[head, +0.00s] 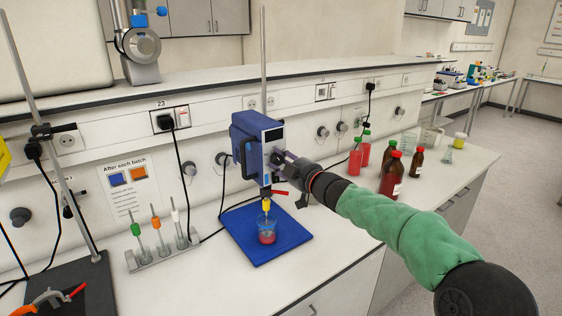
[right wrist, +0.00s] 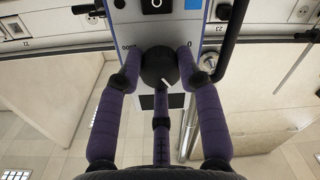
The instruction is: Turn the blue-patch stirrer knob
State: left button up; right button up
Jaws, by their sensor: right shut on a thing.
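The blue stirrer (head: 246,148) hangs on an upright rod above a blue mat (head: 250,250). Its pale front panel faces my right arm. In the right wrist view a round black knob (right wrist: 158,64) with a white pointer mark sits on this panel, and a blue patch (right wrist: 193,4) shows at the top. In the head view the gripper hides the knob. My left gripper is not in view.
A beaker (head: 267,236) of red liquid stands on the mat under the stirrer. A rack (head: 165,256) with capped stirrers stands left. Cables cross the bench behind.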

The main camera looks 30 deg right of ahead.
jog(key=n, duration=0.3)
jog(key=n+b, duration=0.1)
jog(key=n, duration=0.1)
jog(key=shift+f, duration=0.35)
jog(key=n+b, duration=0.1)
jog(key=n, duration=0.2)
jog(key=shift+n, duration=0.3)
jog(key=shift+r+n+h+b, duration=0.15)
jog(key=shift+n+h+b, duration=0.3)
jog(key=shift+n, duration=0.65)
jog(key=shift+r, duration=0.1)
jog(key=o, duration=1.1)
jog(key=shift+d, duration=0.1)
jog(key=shift+o, duration=0.2)
jog(key=shift+r, duration=0.1)
